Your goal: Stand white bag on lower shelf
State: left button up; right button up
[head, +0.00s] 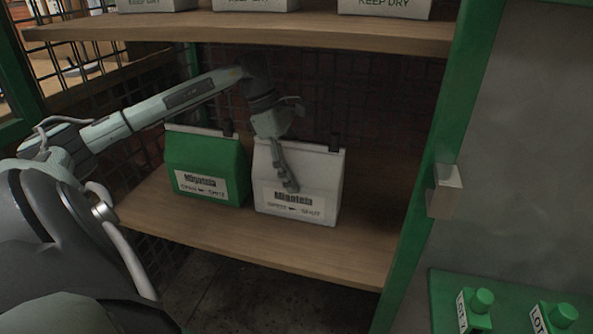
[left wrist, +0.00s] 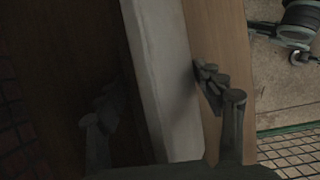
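The white bag (head: 315,185) stands upright on the wooden lower shelf (head: 235,235), its printed label facing out. My left gripper (head: 288,180) reaches down over its top, with one finger in front of the bag's face; the rest of the hand's far side is hidden behind the bag. In the left wrist view the pale edge of the white bag (left wrist: 165,80) runs between the two spread fingers of the left gripper (left wrist: 160,108). Gaps seem to show on both sides, so the fingers look open around the bag. My right gripper is not in view.
A green bag (head: 205,170) stands on the lower shelf just left of the white one. An upper shelf (head: 300,32) with several white bags is above my arm. A green post (head: 425,190) bounds the right side; the shelf right of the white bag is clear.

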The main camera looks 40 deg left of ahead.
pick_arm(q)
jog(key=shift+o, duration=1.3)
